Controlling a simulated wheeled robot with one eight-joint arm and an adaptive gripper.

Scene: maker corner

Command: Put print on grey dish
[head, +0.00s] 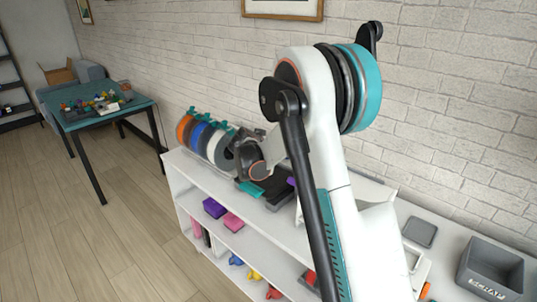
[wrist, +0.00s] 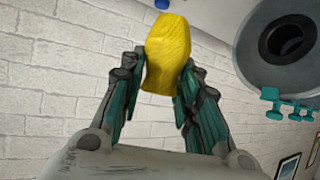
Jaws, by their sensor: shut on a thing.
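My gripper (wrist: 163,78) is shut on a yellow block-like print (wrist: 167,50) with a ridged surface, held between the teal and black fingers in the wrist view. The print sticks out past the fingertips. In the head view my arm hides the print and most of the gripper. A flat grey square dish (head: 420,232) lies on the white shelf top right of my arm in the head view. It looks empty, and the print is well apart from it.
A grey open box (head: 491,268) stands right of the dish. A row of filament spools (head: 205,140) stands at the shelf's left end. Purple (head: 214,208) and pink (head: 233,222) blocks lie on a lower shelf. A teal table (head: 95,107) stands far left.

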